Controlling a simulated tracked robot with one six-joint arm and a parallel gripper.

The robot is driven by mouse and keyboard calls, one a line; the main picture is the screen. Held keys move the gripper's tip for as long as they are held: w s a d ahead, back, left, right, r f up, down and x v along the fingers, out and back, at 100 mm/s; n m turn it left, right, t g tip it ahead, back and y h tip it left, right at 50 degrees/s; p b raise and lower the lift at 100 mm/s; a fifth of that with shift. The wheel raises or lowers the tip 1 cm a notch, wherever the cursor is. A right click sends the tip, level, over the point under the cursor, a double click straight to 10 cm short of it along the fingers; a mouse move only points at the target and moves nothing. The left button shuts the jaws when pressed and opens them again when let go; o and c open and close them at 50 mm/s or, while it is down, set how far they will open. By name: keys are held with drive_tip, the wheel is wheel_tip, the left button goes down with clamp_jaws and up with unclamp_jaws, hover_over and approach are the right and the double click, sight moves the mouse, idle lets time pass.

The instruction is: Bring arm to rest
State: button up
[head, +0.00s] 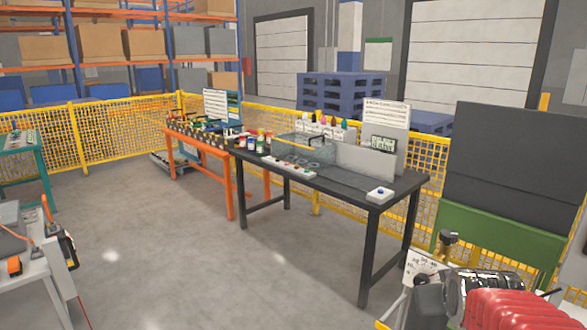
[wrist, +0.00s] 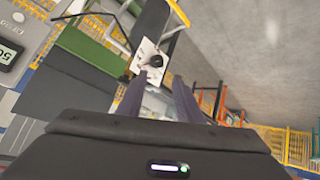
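My gripper (wrist: 159,82) shows in the wrist view as two dark fingers standing apart. Nothing is held between them. Its dark body with a small lit indicator fills the bottom of that view. Beyond the fingertips are a white plate (wrist: 146,48) and a dark round knob (wrist: 156,61), apart from the fingers as far as I can tell. My gripper cannot be made out in the head view.
A red ribbed part (head: 508,311) and a silver cylinder (head: 483,284) stand close at the lower right, beside a white marked plate (head: 421,267). A black table (head: 335,184) and an orange table (head: 198,157) stand beyond. Yellow fencing (head: 110,134) runs behind. The floor (head: 190,255) at centre left is clear.

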drive_tip(key=s+a+f+g+y, duration=0.2)
drive_tip(key=s+a+g+y, duration=0.1)
drive_tip(key=s+a, duration=1.2)
drive_tip(key=shift+s+a+f+n+g+y, duration=0.3)
drive_tip(key=shift+a+n, duration=0.1)
drive_tip(key=shift+a, duration=0.05)
